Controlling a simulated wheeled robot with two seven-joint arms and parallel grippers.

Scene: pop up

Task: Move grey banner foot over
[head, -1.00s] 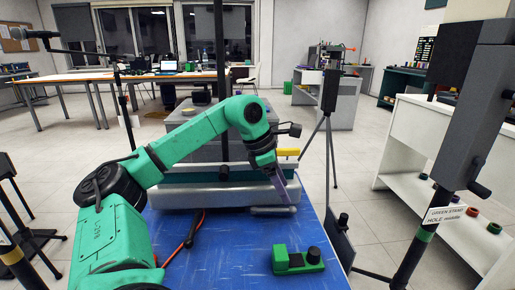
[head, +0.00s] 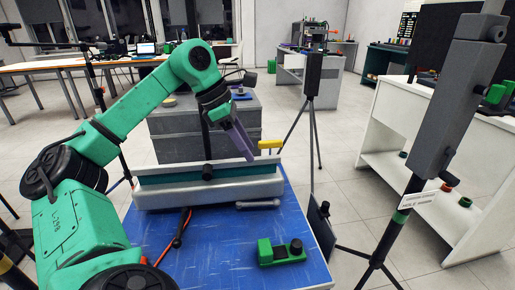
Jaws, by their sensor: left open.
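The grey banner foot (head: 258,204) is a short bar lying on the blue table top, in front of the right end of a long silver banner base (head: 180,199) with a teal strip on top. My left gripper (head: 246,152) has purple fingers that point down and to the right. It appears above and behind the base's right half, clear of the foot. The fingers overlap in this view, and nothing shows held between them. My right gripper is out of the picture.
A green block with a black knob (head: 282,252) sits near the table's front right. A black tool with an orange cable (head: 181,228) lies at the left. A black pole stands behind the base. A tripod (head: 312,80) and a labelled grey stand (head: 448,105) are at the right.

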